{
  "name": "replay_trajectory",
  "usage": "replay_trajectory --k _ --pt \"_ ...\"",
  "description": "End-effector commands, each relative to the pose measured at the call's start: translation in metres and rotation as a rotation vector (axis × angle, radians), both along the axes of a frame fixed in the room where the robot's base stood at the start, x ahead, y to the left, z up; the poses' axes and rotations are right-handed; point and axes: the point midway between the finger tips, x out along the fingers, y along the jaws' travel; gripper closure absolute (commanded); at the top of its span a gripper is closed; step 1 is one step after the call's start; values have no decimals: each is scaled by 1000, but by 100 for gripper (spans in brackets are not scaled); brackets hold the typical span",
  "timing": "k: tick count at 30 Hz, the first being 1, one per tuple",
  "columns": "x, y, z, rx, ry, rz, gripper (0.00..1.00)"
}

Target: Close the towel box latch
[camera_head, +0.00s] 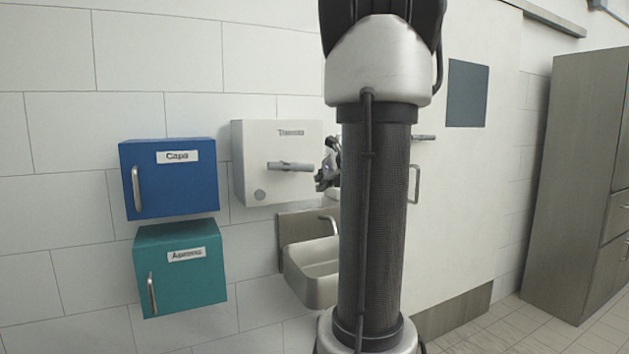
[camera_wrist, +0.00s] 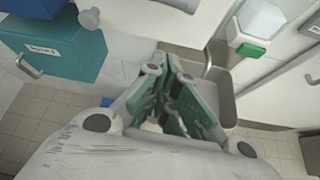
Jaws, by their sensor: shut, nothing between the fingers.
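The white towel box (camera_head: 250,145) hangs on the wall in the head view, with a blurred label on its front. Its grey latch lever (camera_head: 290,166) lies about level across the front. My gripper (camera_head: 322,180) is just right of the lever's right end, partly hidden behind my own arm or column. Whether it touches the lever cannot be told. In the wrist view my gripper (camera_wrist: 172,68) has its fingers together, with nothing seen between them.
A blue box (camera_head: 180,185) and a teal box (camera_head: 195,265) hang to the left; the teal one shows in the wrist view (camera_wrist: 55,50). A metal sink (camera_head: 312,275) is below the towel box. A cabinet (camera_head: 570,190) stands far right.

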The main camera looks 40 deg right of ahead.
Motion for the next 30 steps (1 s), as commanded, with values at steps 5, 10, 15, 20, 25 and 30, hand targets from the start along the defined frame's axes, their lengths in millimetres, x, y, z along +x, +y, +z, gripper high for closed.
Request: replay_trajectory --k 5,10,15,20,25,30 --pt "28 -4 -17 4 1 5 100" --pt "59 -11 -36 4 2 4 100" --pt "80 -18 -37 -3 -5 3 100" --pt "82 -21 -16 -2 -3 2 100" --pt "83 -22 -8 0 -2 1 100" --pt "84 -23 -7 1 -2 1 100"
